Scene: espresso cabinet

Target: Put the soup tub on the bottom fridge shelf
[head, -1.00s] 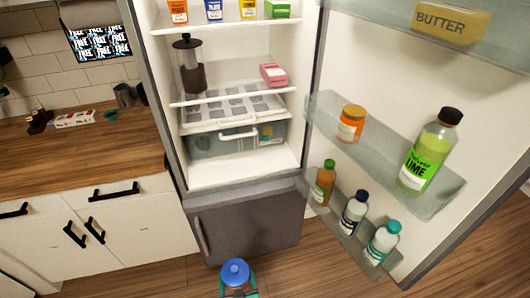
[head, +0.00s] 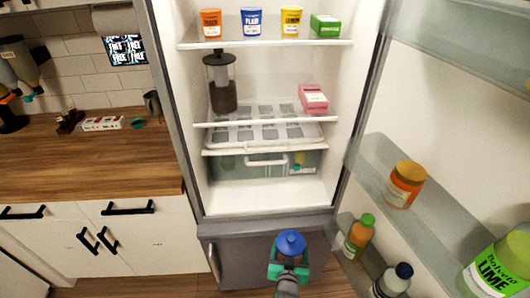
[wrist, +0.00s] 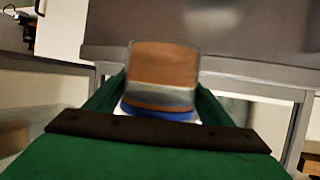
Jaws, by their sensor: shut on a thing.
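The soup tub (head: 290,242) has a blue lid and sits in my gripper (head: 289,262), low in front of the fridge. In the wrist view the tub (wrist: 163,72) shows a clear wall with brown contents, and the blue lid is at the lower end of the picture. The green fingers of my gripper (wrist: 160,105) are shut on it from both sides. The fridge door is open. The bottom fridge shelf (head: 265,197) is the white floor of the compartment, with a bare front part; the tub is in front of and below it.
A clear drawer (head: 240,168) hangs above the bottom shelf. Above it are an egg-tray-like rack (head: 262,132), a pink box (head: 313,98) and a French press (head: 220,85). The open door's bins with bottles (head: 360,236) stand close on the right. A wooden counter (head: 90,165) is at left.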

